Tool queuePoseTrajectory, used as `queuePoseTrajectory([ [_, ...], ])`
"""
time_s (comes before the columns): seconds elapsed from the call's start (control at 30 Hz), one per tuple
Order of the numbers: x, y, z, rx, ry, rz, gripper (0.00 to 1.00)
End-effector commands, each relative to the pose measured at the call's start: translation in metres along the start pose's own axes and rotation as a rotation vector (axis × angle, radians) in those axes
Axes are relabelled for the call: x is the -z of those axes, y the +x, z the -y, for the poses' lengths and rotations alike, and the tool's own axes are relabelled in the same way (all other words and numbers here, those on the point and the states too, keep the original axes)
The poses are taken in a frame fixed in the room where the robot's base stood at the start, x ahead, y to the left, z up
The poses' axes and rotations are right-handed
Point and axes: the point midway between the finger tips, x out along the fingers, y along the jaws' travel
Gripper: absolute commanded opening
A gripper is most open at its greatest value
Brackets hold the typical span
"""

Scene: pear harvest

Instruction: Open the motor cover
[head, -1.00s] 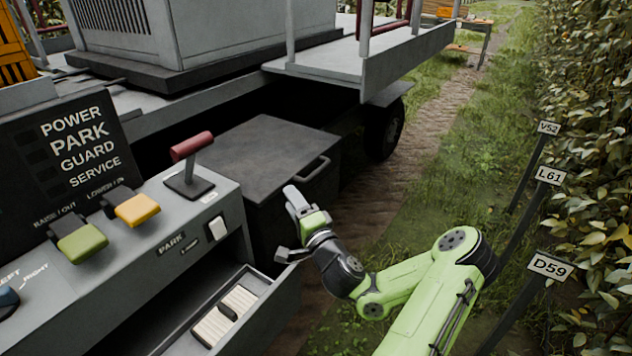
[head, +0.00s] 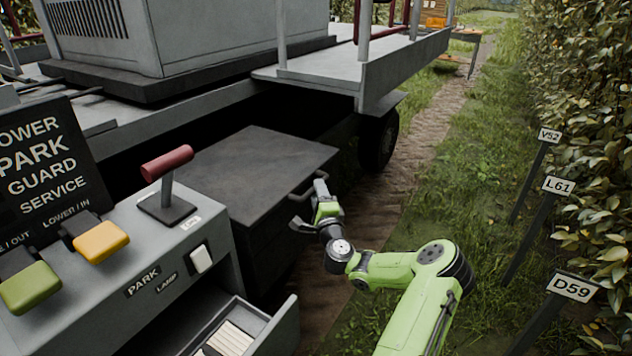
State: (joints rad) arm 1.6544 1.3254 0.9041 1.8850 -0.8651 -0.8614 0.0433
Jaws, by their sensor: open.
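The motor cover (head: 262,165) is a dark grey, flat-topped box lid below the platform, left of my arm. It looks closed. Its dark bar handle (head: 296,196) is on the right side and is partly hidden by my gripper. My gripper (head: 301,211) is open, with one finger up by the handle and the other lower and to the left. It is right at the handle; I cannot tell whether the bar lies between the fingers or whether they touch it.
A control console (head: 150,255) with a red-handled lever (head: 167,163) stands at left. Its open drawer (head: 285,325) juts out below my gripper. A wheel (head: 379,140) is behind the cover. Signposts (head: 572,287) and a hedge line the right; the grassy path between is clear.

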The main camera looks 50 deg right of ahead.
Motion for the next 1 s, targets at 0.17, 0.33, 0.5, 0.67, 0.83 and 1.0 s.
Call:
queuePoseTrajectory([
  [0.17, 0.000, 0.027, 0.000, 0.001, 0.001, -0.001, 0.45],
  [0.33, 0.001, 0.033, -0.002, -0.002, 0.002, -0.001, 0.45],
  [0.5, 0.000, 0.032, -0.002, -0.002, 0.002, -0.001, 0.42],
  [0.67, 0.000, 0.032, -0.002, -0.002, 0.002, -0.001, 0.18],
  [0.83, 0.000, 0.032, -0.002, -0.002, 0.002, 0.000, 0.00],
  [1.0, 0.000, 0.032, -0.002, -0.003, 0.002, 0.000, 0.00],
])
